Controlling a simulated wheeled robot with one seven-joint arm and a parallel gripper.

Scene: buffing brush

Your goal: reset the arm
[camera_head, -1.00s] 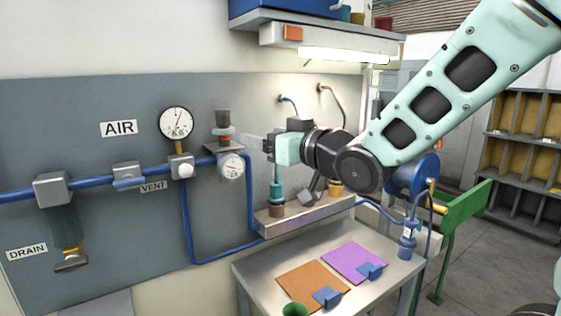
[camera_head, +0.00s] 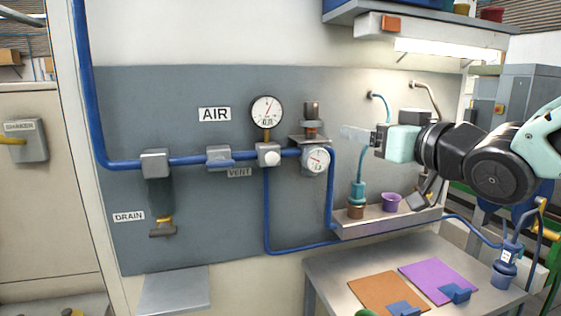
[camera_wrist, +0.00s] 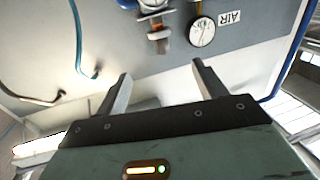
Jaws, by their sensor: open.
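My gripper (camera_head: 358,134) is at the right in the head view, in front of the grey wall panel (camera_head: 210,105), pointing left. In the wrist view my gripper (camera_wrist: 160,85) shows two fingers spread wide with nothing between them. The regulator (camera_head: 312,140) with its small gauge is left of the fingertips, apart from them. My arm reaches in from the right edge, with the forearm partly out of the picture.
A shelf ledge (camera_head: 375,227) below my gripper bears a purple cup (camera_head: 391,201) and a teal-topped tool (camera_head: 357,193). The metal table (camera_head: 335,272) holds an orange mat (camera_head: 388,292) and a purple mat (camera_head: 436,281). A lit shelf (camera_head: 430,35) hangs above. Blue pipes (camera_head: 190,160) run along the panel.

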